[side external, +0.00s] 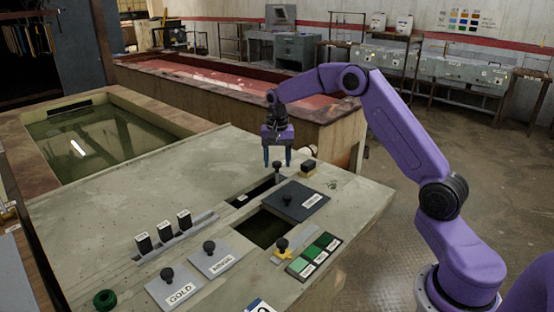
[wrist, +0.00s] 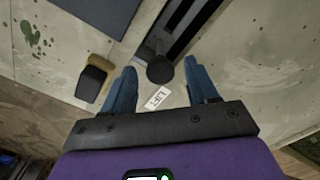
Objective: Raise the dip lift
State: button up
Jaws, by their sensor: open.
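The dip lift shows as a dark round knob (wrist: 160,68) on a stem at the near end of a dark slot (wrist: 190,28) in the wrist view. A white "LIFT" label (wrist: 158,97) lies on the bench beside it. In the side view the knob (side external: 278,170) is small and partly hidden, and the slot (side external: 250,194) runs down-left from it. My gripper (side external: 277,164) points down over that end of the slot. Its blue fingers are open, one on each side of the knob in the wrist view (wrist: 160,66). I cannot tell how far above it the fingertips are.
A black-topped wooden block (side external: 308,166) stands close to the right finger. A dark plate (side external: 296,201) partly covers a square pit (side external: 260,230). Green labelled tiles (side external: 315,254), knobbed plates (side external: 213,259) and black labelled blocks (side external: 164,230) sit nearer.

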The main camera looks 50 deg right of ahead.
grip_shut()
jog(key=shift+r, duration=3.05)
grip_release()
notch_tip(320, 180, up, 17)
jog(key=shift+r, duration=0.15)
